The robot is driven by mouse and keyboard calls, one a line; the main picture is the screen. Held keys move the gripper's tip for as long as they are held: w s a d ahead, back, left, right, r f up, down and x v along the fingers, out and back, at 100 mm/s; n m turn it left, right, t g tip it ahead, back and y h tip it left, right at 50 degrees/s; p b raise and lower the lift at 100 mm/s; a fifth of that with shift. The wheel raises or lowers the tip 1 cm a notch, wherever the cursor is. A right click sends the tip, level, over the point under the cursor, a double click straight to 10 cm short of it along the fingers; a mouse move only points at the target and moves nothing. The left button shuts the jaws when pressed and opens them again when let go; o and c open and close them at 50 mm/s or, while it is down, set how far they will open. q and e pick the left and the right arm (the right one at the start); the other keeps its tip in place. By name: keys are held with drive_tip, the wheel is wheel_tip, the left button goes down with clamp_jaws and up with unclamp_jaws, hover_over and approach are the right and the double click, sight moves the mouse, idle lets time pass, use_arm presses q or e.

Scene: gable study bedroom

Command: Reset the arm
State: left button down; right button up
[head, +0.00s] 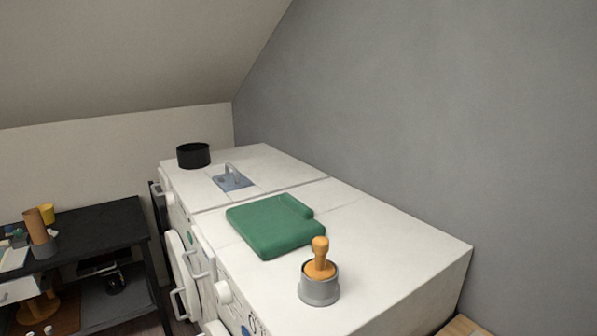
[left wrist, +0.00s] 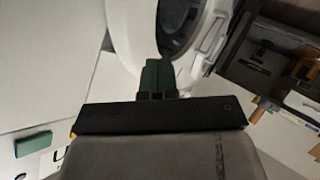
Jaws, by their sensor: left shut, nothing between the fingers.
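My left gripper (left wrist: 157,68) shows in the left wrist view, with its dark green fingers together and nothing seen between them. It points toward the front of a white machine with a round door (left wrist: 178,25); I cannot tell how far off it is. Neither of my arms shows in the head view. My right gripper is in neither view.
Two white machines (head: 385,245) stand side by side along the grey wall. On top are a folded green cloth (head: 270,228), a grey cup with a wooden-handled tool (head: 319,288), a black pot (head: 193,155) and a blue-grey plate with handle (head: 232,181). A dark desk (head: 95,225) stands left.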

use_arm(q)
drive_tip(key=s+a+f+m+g+y+b, duration=0.1)
drive_tip(key=s+f+m+g, duration=0.15)
drive_tip(key=s+f, duration=0.65)
drive_tip(key=s+a+f+m+g+b, duration=0.15)
drive_tip(key=s+f+g, duration=0.25)
drive_tip(key=s+f, duration=0.6)
drive_tip(key=s+a+f+m+g+b, duration=0.1)
drive_tip(key=s+f+g, duration=0.1)
drive_tip(key=s+f, duration=0.3)
drive_tip(key=s+a+f+m+g+y, duration=0.1)
drive_tip(key=s+f, duration=0.4)
drive_tip(key=s, duration=0.7)
drive_tip(key=shift+s+a+f+m+g+b, duration=0.3)
drive_tip(key=shift+a+f+m+g+b, duration=0.1)
drive_tip(key=shift+a+m+g, duration=0.35)
drive_tip(key=shift+d, duration=0.1)
